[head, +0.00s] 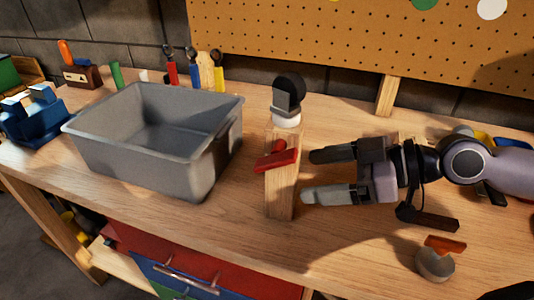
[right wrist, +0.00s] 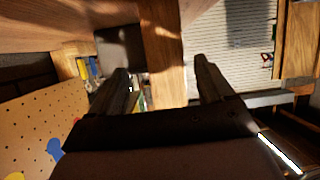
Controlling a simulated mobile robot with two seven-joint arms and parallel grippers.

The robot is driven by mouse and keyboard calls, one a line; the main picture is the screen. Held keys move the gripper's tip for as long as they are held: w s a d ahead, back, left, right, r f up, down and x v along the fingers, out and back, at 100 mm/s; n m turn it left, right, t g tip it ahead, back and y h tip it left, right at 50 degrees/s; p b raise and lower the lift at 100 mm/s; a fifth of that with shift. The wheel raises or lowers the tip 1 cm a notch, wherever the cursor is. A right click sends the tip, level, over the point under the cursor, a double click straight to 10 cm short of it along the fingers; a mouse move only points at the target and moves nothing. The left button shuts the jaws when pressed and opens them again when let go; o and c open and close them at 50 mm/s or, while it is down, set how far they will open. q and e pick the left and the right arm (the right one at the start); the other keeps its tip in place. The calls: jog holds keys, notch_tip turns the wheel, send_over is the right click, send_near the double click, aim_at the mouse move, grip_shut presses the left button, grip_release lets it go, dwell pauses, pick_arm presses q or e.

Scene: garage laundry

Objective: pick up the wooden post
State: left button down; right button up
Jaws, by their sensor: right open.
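The wooden post (head: 281,190) stands upright on the workbench, right of the grey bin. A red piece (head: 276,160) lies across its front near the upper part. My right gripper (head: 311,176) comes in from the right, open and empty, its two fingertips just right of the post and apart from it in the head view. In the right wrist view, the post (right wrist: 163,55) shows as a wooden bar between the two fingers of the open gripper (right wrist: 162,82). My left gripper is not in view.
A grey bin (head: 150,165) stands close left of the post. A black object with a white base (head: 287,110) is right behind it. A blue vise (head: 38,118) is at the far left. A round metal cup (head: 435,264) sits at the front right. Bare bench lies front right of the post.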

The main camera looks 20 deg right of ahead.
aim_at(297, 181)
jog(key=shift+s+a+f, duration=0.1)
jog(key=shift+s+a, duration=0.1)
jog(key=shift+a, duration=0.35)
jog(key=shift+p+x, duration=0.55)
jog(key=shift+x, duration=0.6)
jog(key=shift+f+p+x, duration=0.15)
jog(key=shift+p+x, duration=0.1)
jog(key=shift+x, duration=0.8)
jog(key=shift+f+p+x, duration=0.15)
jog(key=shift+p+x, duration=0.05)
jog(key=shift+x, duration=0.8)
jog(key=shift+d+g, duration=0.15)
jog(key=shift+g, duration=0.15)
jog(key=shift+r, duration=0.1)
jog(key=c, duration=1.3)
